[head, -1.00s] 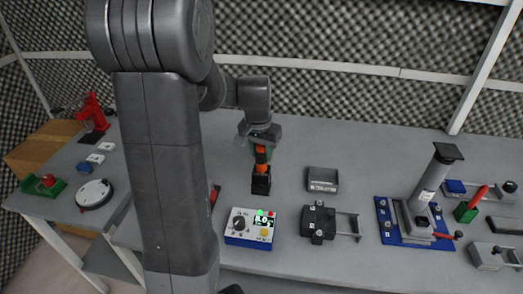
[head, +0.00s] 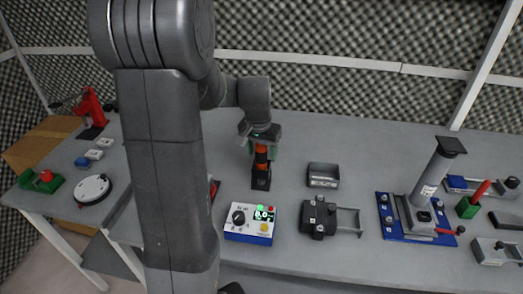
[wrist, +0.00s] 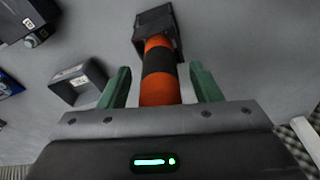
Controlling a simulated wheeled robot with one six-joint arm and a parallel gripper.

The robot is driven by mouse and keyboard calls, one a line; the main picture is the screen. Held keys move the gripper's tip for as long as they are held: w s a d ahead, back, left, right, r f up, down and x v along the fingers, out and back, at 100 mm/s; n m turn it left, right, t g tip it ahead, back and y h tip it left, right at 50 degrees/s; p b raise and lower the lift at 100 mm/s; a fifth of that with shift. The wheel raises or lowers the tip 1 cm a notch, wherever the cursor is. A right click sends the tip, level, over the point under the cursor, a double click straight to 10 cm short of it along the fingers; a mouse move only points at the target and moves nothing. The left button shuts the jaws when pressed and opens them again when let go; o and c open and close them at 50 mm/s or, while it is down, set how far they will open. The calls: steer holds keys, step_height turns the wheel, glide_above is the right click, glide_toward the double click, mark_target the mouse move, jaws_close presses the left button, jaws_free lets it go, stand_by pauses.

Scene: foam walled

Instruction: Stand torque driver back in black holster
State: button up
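The torque driver, orange with a black band (wrist: 158,62), stands upright with its lower end in the black holster (wrist: 158,22). In the head view the orange driver (head: 261,157) shows below my gripper, above the black holster (head: 261,183) on the bench. My gripper (wrist: 160,85) is over the driver's upper part. Its green fingers stand on either side of the handle, with a visible gap on each side, so it is open. The driver's top end is hidden by the gripper body.
A grey open bin (head: 323,175) stands right of the holster. A blue-and-white meter box (head: 249,223) and a dark fixture (head: 318,217) sit in front. A blue-based press (head: 418,215) is farther right. The bench behind the holster is clear.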

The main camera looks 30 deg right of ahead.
step_height(320, 180, up, 14)
steer(key=s+a, duration=0.1)
steer(key=shift+a+f, duration=0.15)
steer(key=shift+a, duration=0.25)
steer(key=shift+s+f, duration=0.1)
stand_by(0.5)
steer(key=f, duration=0.4)
steer(key=d+f, duration=0.1)
steer(key=f, duration=0.4)
steer(key=w+f, duration=0.1)
steer(key=f, duration=0.3)
steer(key=shift+w+d+f, duration=0.1)
steer(key=shift+d+f, duration=0.25)
steer(key=shift+d, duration=0.05)
steer(key=shift+r, duration=0.4)
